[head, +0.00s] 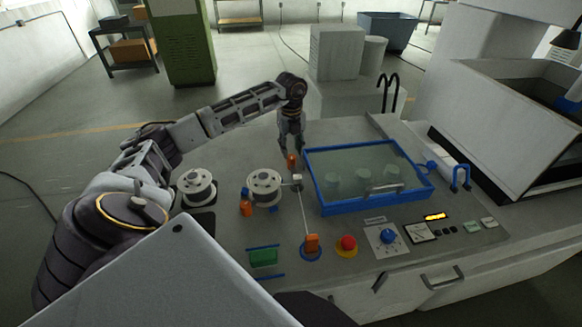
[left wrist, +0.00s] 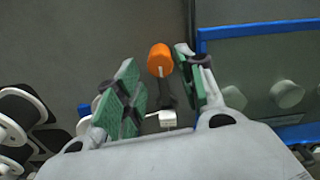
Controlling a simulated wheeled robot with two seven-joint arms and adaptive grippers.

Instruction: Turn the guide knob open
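An orange-tipped lever (head: 291,162) stands by the small white wire guide block (head: 297,178) on the machine top; I take it as the guide knob. My left gripper (head: 293,146) points down right behind it. In the left wrist view, the orange tip (left wrist: 160,58) and its dark stem lie between the spread green-padded fingers (left wrist: 157,80), nearer the right finger. The gripper is open; I cannot tell whether a pad touches the lever. The white block (left wrist: 168,118) shows below the stem, partly hidden by the gripper. My right gripper is not in view.
A blue-framed glass-lidded tank (head: 318,202) stands close right of the gripper. An orange handle (head: 312,243), red button (head: 347,244) and blue dial (head: 388,237) line the front.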

